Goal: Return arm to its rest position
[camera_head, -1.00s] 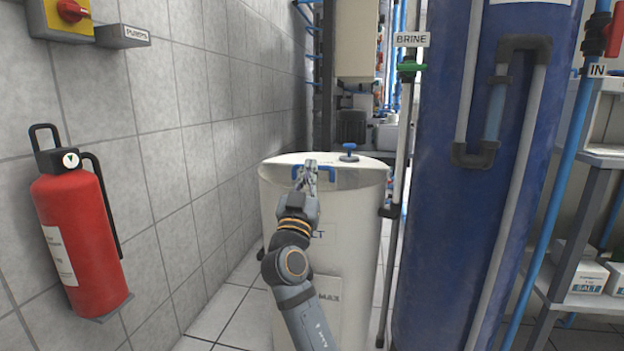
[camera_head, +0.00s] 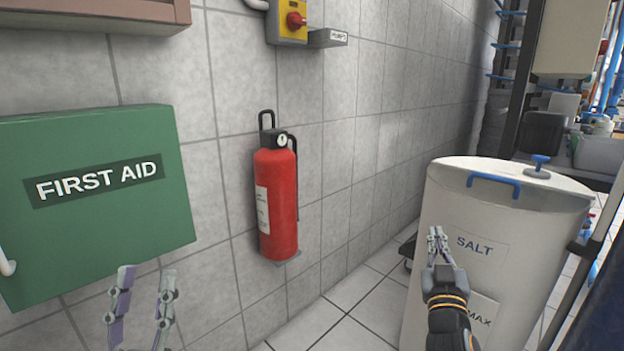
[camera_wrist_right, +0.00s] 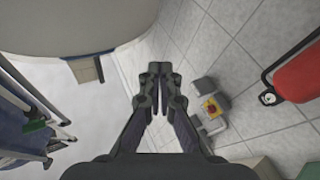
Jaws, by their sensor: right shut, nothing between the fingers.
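My right gripper (camera_head: 437,233) is shut and empty, in front of the white salt tank (camera_head: 455,290), below its blue lid handle (camera_head: 494,183) and apart from it in the picture. In the right wrist view, the fingers of my right gripper (camera_wrist_right: 160,72) meet with nothing between them. My left gripper (camera_head: 145,285) is at the lower left, fingers spread, open and empty, in front of the tiled wall below the first aid box. The rest of the left arm is out of view.
A green first aid box (camera_head: 95,195) and a red fire extinguisher (camera_head: 276,200) are on the tiled wall at left. A yellow switch with a red knob (camera_head: 290,22) is above. Clear tiled floor (camera_head: 345,315) lies between wall and tank.

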